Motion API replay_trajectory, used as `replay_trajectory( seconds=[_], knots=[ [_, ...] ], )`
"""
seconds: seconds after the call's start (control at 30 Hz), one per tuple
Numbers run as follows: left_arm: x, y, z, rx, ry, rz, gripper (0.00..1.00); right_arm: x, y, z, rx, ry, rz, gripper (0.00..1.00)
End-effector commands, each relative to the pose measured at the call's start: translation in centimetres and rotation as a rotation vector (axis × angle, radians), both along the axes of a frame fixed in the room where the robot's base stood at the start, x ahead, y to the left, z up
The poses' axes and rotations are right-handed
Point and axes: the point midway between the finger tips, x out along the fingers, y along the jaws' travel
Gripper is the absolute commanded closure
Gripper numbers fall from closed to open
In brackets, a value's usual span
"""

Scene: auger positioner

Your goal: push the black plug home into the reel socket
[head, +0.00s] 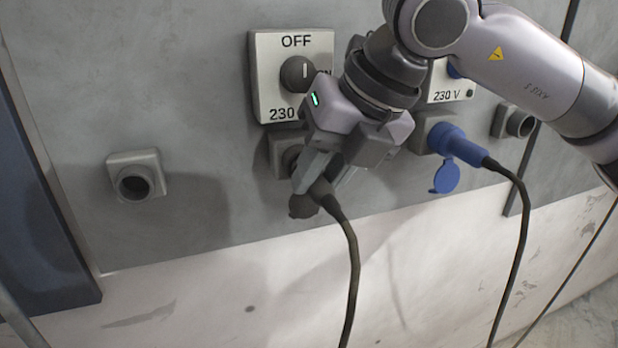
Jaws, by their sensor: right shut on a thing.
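My right gripper (314,180) comes in from the upper right and is shut on the black plug (323,191). The plug is partly covered by the fingers, and its dark cable (353,265) hangs down from it. A dark round cap (302,207) shows just below the fingers. The plug is at a grey wall socket (281,153) under the left switch panel; the gripper hides much of this socket. I cannot tell how deep the plug sits in it. No label shows which socket is the reel socket. My left gripper is out of view.
The switch panel (262,80) reads OFF and 230, with a dark knob (297,74). A blue plug (456,145) sits in a socket to the right, its blue lid (446,177) hanging. Grey sockets show at far left (134,182) and right (518,123).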

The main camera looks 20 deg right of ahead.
Motion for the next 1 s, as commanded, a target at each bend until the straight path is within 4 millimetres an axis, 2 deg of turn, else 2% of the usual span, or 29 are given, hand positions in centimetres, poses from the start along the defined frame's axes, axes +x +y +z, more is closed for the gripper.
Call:
replay_trajectory(
  seconds=[1.0],
  knots=[
    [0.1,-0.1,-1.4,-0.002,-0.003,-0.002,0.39,-3.0,-0.1,0.0,0.000,-0.003,-0.002,1.00]
  ],
)
